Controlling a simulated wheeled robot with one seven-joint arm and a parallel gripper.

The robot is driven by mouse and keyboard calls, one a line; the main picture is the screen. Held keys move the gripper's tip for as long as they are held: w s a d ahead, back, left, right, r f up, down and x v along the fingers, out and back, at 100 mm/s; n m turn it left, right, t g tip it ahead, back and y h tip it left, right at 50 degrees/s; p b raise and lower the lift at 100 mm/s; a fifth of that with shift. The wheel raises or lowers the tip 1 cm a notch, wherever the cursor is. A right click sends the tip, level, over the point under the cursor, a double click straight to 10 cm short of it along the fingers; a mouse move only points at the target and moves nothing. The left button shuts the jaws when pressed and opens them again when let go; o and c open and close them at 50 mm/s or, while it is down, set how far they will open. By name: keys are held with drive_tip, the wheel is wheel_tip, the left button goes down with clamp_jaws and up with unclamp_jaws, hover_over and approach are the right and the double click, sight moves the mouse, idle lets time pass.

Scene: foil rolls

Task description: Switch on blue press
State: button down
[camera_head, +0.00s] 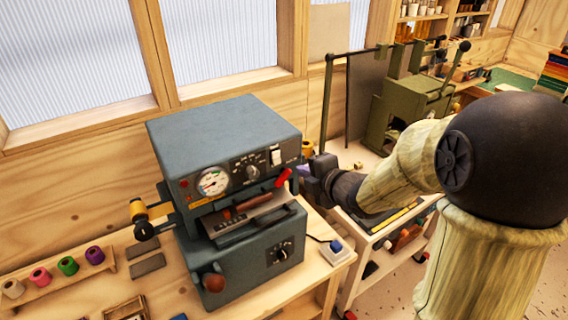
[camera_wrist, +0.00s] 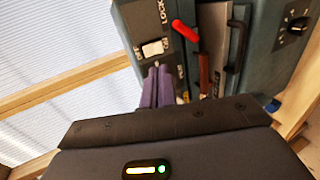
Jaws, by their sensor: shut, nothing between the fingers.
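The blue press (camera_head: 225,125) is a blue-grey machine on a wooden bench, with a round gauge, knobs and a red-tipped lever. A white switch (camera_head: 276,157) is at the right of its upper front panel. The switch also shows in the wrist view (camera_wrist: 154,48), with small lettering around it; I cannot tell its position. My gripper (camera_head: 309,172) is at the right of the press's front. In the wrist view its purple-grey fingers (camera_wrist: 158,70) are shut and empty, with tips just below the switch in the picture. Whether they touch the panel is unclear.
The red lever (camera_head: 283,177) is close to my gripper, below the switch. A small blue-and-white button box (camera_head: 336,246) sits at the bench's right edge. An olive green machine (camera_head: 405,105) stands behind my arm. Coloured spools (camera_head: 67,265) stand at the left.

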sight(278, 162)
drive_tip(key=p+x, duration=0.3)
drive_tip(key=x, duration=0.6)
drive_tip(key=shift+a+r, duration=0.15)
drive_tip(key=shift+a, duration=0.1)
drive_tip(key=shift+w+a+f, duration=0.2)
drive_tip(key=shift+w+f, duration=0.05)
drive_tip(key=shift+w, duration=0.1)
